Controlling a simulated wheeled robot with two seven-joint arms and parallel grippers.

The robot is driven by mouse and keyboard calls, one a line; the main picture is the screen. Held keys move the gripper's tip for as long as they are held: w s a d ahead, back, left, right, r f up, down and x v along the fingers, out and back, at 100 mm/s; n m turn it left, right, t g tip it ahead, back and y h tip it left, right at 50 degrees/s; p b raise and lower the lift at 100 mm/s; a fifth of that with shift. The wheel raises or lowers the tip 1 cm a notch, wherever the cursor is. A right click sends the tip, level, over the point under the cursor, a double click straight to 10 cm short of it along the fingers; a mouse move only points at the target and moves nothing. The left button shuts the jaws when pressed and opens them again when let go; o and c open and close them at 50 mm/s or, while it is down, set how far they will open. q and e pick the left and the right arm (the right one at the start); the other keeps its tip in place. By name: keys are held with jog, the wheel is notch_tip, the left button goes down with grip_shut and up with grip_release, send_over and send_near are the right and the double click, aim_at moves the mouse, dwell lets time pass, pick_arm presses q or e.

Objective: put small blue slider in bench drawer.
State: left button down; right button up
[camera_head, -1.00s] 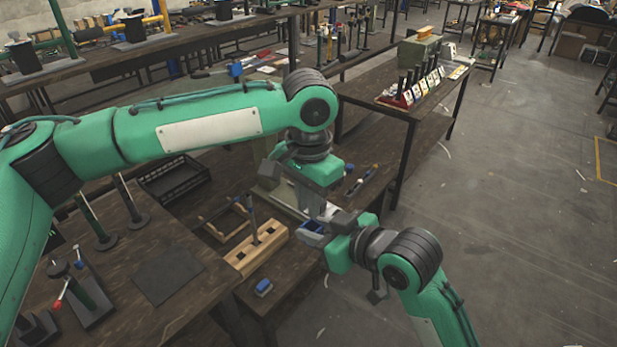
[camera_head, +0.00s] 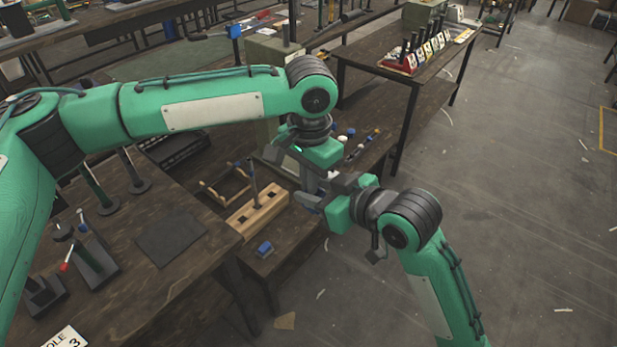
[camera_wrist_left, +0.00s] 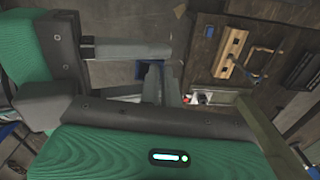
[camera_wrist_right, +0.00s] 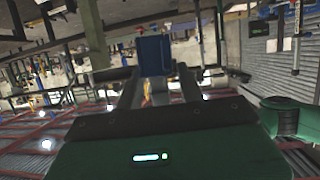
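A small blue block, which I take for the slider, stands between the fingertips of my right gripper (camera_wrist_right: 156,82) in the right wrist view (camera_wrist_right: 153,52). In the left wrist view only a dark blue part of it shows (camera_wrist_left: 153,69). My right gripper (camera_head: 318,196) appears shut on it. My left gripper (camera_head: 305,181) is beside the right one in the head view; its fingers look apart in the left wrist view, with the blue part near their tips. A blue-topped piece (camera_head: 265,249) lies on the bench's front edge. I cannot make out the bench drawer for sure.
A wooden block with holes (camera_head: 258,213) and a wooden frame (camera_head: 226,187) are on the bench. A small open container with bits in it (camera_wrist_left: 207,97) shows in the left wrist view. A card rack (camera_head: 410,58) stands on the far bench.

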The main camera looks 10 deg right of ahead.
jog(key=shift+o, duration=1.3)
jog(key=shift+f, duration=0.1)
